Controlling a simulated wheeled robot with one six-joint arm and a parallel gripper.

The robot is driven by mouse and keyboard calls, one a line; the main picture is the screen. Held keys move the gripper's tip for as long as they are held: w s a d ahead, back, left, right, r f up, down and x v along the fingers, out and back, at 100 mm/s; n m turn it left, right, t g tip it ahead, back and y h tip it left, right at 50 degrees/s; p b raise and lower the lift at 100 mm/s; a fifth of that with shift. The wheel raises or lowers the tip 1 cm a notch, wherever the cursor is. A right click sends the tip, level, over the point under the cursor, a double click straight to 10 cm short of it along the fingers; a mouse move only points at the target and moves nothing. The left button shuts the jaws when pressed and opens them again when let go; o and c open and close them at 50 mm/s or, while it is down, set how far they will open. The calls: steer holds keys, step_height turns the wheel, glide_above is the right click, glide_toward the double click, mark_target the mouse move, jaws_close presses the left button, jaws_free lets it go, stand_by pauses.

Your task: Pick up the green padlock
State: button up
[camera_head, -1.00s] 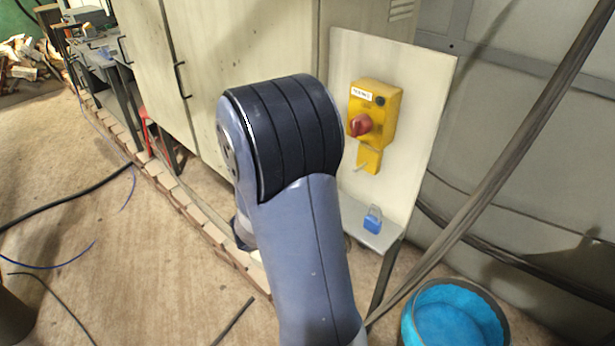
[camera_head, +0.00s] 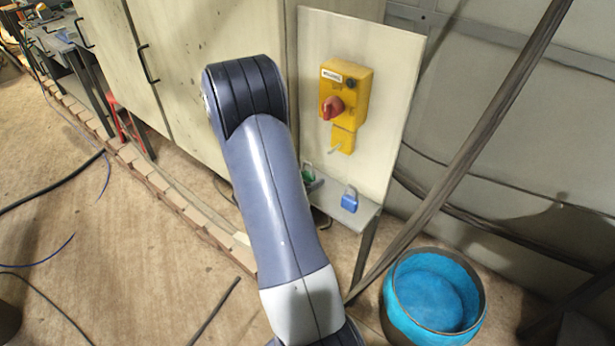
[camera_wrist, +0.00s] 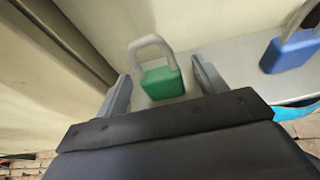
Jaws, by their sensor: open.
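The green padlock (camera_wrist: 162,82) has a grey shackle and stands on a small grey shelf. In the head view the green padlock (camera_head: 308,172) shows just right of my arm, which partly hides it. My gripper (camera_wrist: 162,86) is open in the wrist view, with one finger on each side of the padlock. Whether the fingers touch it cannot be told.
A blue padlock (camera_head: 350,199) stands on the shelf (camera_head: 366,211) to the right; it also shows in the wrist view (camera_wrist: 290,52). A white panel (camera_head: 390,120) with a yellow switch box (camera_head: 345,92) rises behind. A blue bucket (camera_head: 436,300) and a slanted pole (camera_head: 470,135) are at right.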

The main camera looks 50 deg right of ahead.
mark_target(311, 174)
steer(key=shift+p+x, duration=0.3)
steer(key=shift+x, duration=1.25)
steer(key=c, duration=1.1)
steer(key=shift+a+r, duration=0.15)
steer(key=shift+c, duration=0.3)
